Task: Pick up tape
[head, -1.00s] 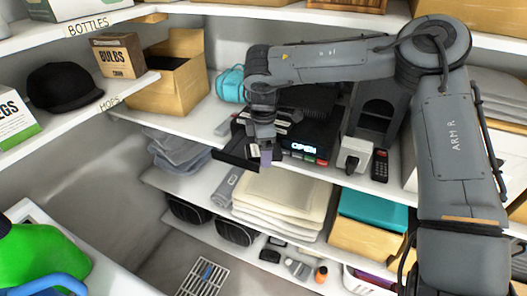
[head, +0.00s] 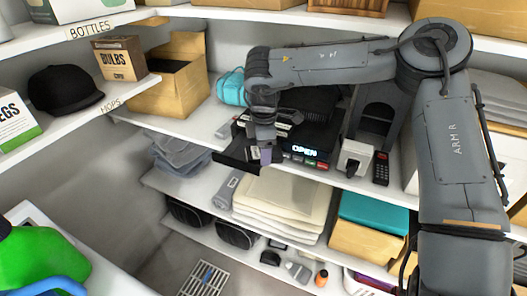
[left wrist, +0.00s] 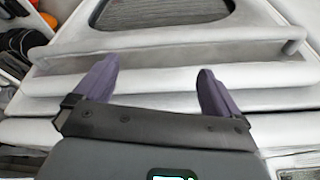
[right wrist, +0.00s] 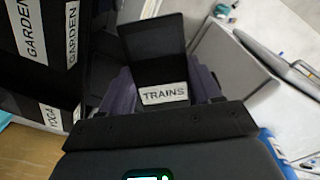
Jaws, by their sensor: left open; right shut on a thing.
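A black tape with a white label reading TRAINS (right wrist: 164,94) sits between the fingers of my right gripper (right wrist: 163,90) in the right wrist view. The gripper is shut on it. In the head view my right gripper (head: 265,153) points down in front of the black player (head: 310,137), whose display reads OPEN, on the middle shelf.
Black tapes labelled GARDEN (right wrist: 72,35) and YOGA (right wrist: 50,117) lie left in the right wrist view. A white device (head: 355,158) and dark remote (head: 381,168) stand right of the player. Folded cream cloths (head: 285,200) lie on the shelf below. An open cardboard box (head: 170,85) stands left.

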